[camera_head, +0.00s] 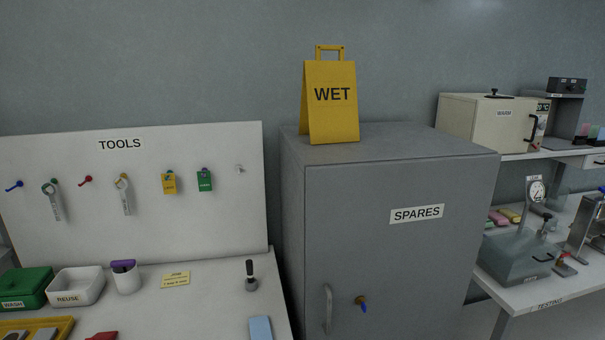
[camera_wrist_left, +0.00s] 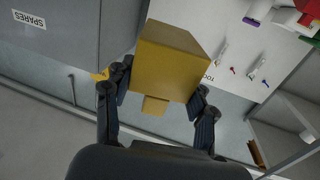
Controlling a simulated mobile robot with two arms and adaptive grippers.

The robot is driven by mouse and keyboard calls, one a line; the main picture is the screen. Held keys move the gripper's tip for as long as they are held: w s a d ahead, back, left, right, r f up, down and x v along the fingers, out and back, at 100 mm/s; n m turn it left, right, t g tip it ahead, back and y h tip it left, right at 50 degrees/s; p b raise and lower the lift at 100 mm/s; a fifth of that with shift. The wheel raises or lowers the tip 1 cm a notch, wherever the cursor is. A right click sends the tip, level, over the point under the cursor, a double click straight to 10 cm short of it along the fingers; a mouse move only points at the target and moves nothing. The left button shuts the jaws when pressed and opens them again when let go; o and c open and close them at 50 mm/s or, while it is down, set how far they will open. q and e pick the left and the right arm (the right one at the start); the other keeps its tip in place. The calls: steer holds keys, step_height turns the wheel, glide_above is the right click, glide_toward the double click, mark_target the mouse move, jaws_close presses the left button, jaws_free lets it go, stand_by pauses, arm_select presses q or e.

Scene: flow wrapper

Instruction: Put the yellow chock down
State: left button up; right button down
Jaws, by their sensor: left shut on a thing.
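The yellow chock (camera_wrist_left: 172,65) is a blocky yellow piece with a smaller tab on its near side, seen in the left wrist view. My left gripper (camera_wrist_left: 160,92) is shut on it, with one dark finger on each side. The chock is tilted in the picture and hides part of the scene behind it. I cannot tell whether it touches anything below. Neither gripper shows in the head view, and my right gripper is in no view.
The grey SPARES cabinet (camera_head: 395,245) stands in the middle, with a yellow WET sign (camera_head: 331,105) on top. Left is the TOOLS board (camera_head: 130,220) above a cluttered white bench. Right is the TESTING bench (camera_head: 540,292). Grey floor (camera_wrist_left: 40,130) looks clear in the wrist view.

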arm_select(q)
steer(key=s+r, duration=0.1)
steer(key=s+d+r, duration=0.1)
steer(key=s, duration=0.1)
steer(key=shift+d+r, duration=0.1)
stand_by(0.5)
steer(key=w+a+f+n+y, duration=0.1)
steer(key=w+a+f, duration=0.1)
steer(key=w+a, duration=0.4)
steer(key=w+a+f+n+y+p, duration=0.1)
steer(key=w+a+f, duration=0.2)
steer(key=w+a, duration=0.4)
steer(key=w, duration=0.6)
steer(key=shift+w+f+y, duration=0.3)
steer(key=shift+w+y, duration=0.1)
steer(key=shift+a, duration=0.1)
